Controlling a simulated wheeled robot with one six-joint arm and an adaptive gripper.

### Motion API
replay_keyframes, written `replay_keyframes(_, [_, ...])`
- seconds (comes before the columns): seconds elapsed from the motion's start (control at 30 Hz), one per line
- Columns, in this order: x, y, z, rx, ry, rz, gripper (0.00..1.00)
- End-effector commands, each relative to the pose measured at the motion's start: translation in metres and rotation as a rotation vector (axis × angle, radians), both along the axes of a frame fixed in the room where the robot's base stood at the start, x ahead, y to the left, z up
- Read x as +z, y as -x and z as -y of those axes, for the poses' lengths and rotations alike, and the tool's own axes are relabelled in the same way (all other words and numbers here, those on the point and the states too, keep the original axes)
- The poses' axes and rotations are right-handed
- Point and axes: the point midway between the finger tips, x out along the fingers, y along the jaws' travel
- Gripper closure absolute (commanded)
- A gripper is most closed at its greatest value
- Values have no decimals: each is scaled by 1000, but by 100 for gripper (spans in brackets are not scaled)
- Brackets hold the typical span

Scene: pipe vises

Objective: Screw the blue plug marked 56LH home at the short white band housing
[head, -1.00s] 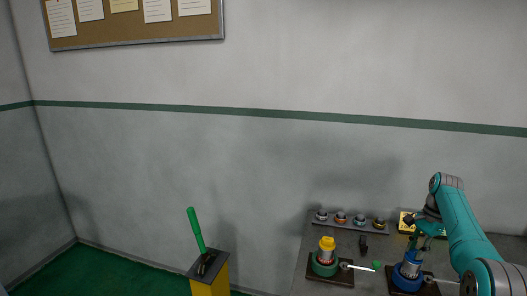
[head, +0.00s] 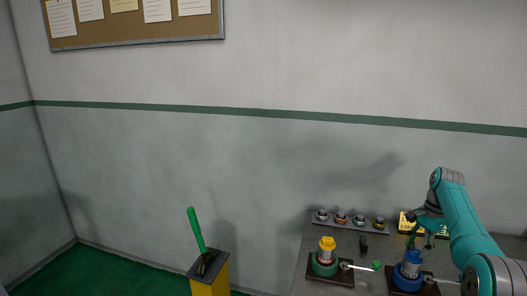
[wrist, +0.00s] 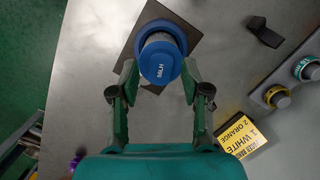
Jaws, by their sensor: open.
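The blue plug (wrist: 158,68), its marking partly legible as "..LH", sits on top of a short cylindrical housing (head: 411,269) held in a blue vise (head: 398,280). The plug also shows in the head view (head: 413,256). In the wrist view the housing is mostly hidden below the plug, and the blue vise ring (wrist: 157,28) shows around it. I cannot tell how deep the plug sits. My gripper (wrist: 160,80) is open, its fingertips apart on either side of the plug's near edge. In the head view my gripper (head: 418,236) is above the plug.
A green vise (head: 318,269) with a yellow-topped plug (head: 327,243) stands to the left. A rack (head: 350,223) of several fittings and a dark block (head: 363,244) are behind. A yellow card (wrist: 240,133) reads "1 WHITE 2 ORANGE". A green-handled lever (head: 196,230) stands farther left.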

Motion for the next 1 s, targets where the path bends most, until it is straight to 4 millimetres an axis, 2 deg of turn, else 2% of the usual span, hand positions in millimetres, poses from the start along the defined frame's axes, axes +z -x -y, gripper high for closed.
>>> replay_keyframes(0.1, [6,0,0,0,0,0,53])
replay_keyframes(0.43, [5,0,0,-50,1,1,53])
replay_keyframes(1.0, [5,0,0,-685,0,1,53])
